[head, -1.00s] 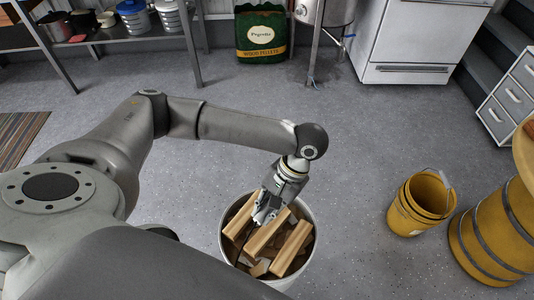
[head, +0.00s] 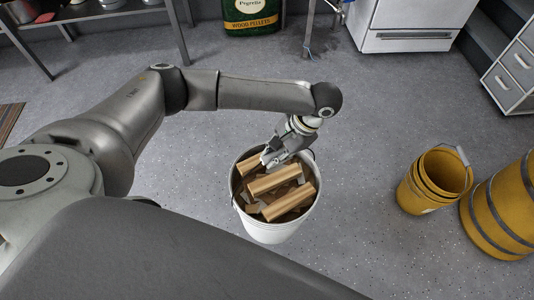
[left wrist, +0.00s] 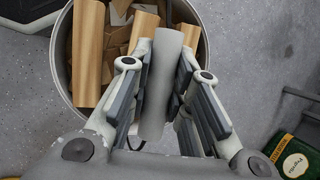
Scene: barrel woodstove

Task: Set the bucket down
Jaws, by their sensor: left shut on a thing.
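The white bucket (head: 272,231) is in the lower middle of the head view, upright and filled with split wood pieces (head: 275,179). My left gripper (head: 272,157) is above the bucket's opening, shut on its grey handle grip. In the left wrist view, the grip (left wrist: 160,85) lies between the two fingers (left wrist: 158,95), with the bucket's rim (left wrist: 66,80) and the wood behind. The bucket's base is hard to see against the floor, so I cannot tell whether it touches. My right gripper is not in view.
A wood pellet bag (head: 250,22), a white stove (head: 410,38) and a drawer cabinet (head: 515,70) are at the back. Grey floor (head: 370,120) around the white bucket is clear.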

